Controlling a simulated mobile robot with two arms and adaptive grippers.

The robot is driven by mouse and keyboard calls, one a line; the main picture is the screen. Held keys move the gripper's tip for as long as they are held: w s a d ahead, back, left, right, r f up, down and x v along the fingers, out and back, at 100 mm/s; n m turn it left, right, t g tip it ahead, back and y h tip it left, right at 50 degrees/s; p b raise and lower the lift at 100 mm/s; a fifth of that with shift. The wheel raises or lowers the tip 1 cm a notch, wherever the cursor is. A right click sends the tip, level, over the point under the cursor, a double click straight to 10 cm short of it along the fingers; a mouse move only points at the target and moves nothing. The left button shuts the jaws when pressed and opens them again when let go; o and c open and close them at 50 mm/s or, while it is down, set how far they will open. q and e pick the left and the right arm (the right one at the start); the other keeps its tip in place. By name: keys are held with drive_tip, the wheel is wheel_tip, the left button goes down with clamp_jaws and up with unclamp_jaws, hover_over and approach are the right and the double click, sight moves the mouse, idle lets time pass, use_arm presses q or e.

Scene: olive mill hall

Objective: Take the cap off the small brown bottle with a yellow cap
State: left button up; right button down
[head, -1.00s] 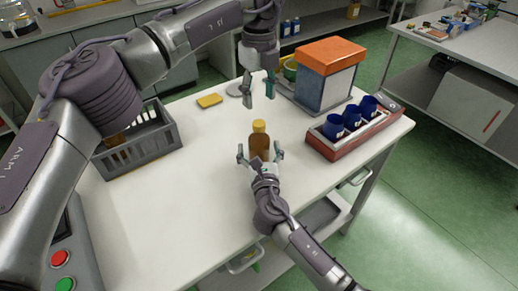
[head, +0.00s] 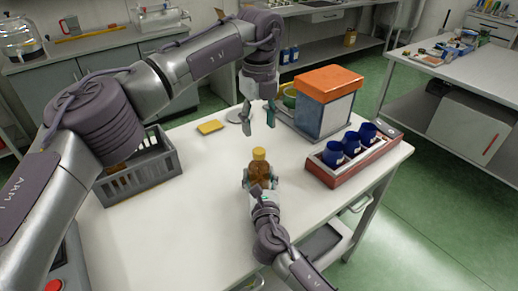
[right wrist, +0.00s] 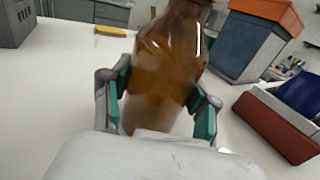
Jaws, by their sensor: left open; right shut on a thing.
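The small brown bottle (head: 259,170) with its yellow cap (head: 259,153) stands upright on the white table. My right gripper (head: 261,185) is shut on the bottle's body from the near side. The right wrist view shows the brown glass (right wrist: 165,75) between the two green-padded fingers; the cap is out of that picture. My left gripper (head: 258,116) is open and empty. It points down and appears above and behind the bottle, apart from the cap.
A grey crate (head: 140,187) stands at the left. A red rack (head: 345,170) with blue cups and an orange-topped box (head: 325,100) stand at the right. A yellow sponge (head: 210,127) lies at the back. The table's front left is clear.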

sight(259, 151)
use_arm(q)
drive_tip(key=m, duration=0.3)
drive_tip(key=shift+m, duration=0.4)
drive_tip(key=m, duration=0.4)
drive_tip(key=shift+m, duration=0.4)
drive_tip(key=m, duration=0.4)
drive_tip(key=shift+m, duration=0.4)
drive_tip(key=m, duration=0.4)
drive_tip(key=shift+m, duration=0.3)
drive_tip(key=m, duration=0.4)
drive_tip(key=shift+m, duration=0.4)
drive_tip(key=m, duration=0.4)
drive_tip(key=shift+m, duration=0.4)
drive_tip(key=m, duration=0.4)
drive_tip(key=shift+m, duration=0.3)
drive_tip(key=m, duration=0.6)
drive_tip(key=shift+f+m, duration=0.3)
drive_tip(key=shift+m, duration=0.2)
wheel_tip(259, 151, down, 8)
drive_tip(key=shift+r, duration=0.25)
drive_tip(key=shift+c, duration=0.3)
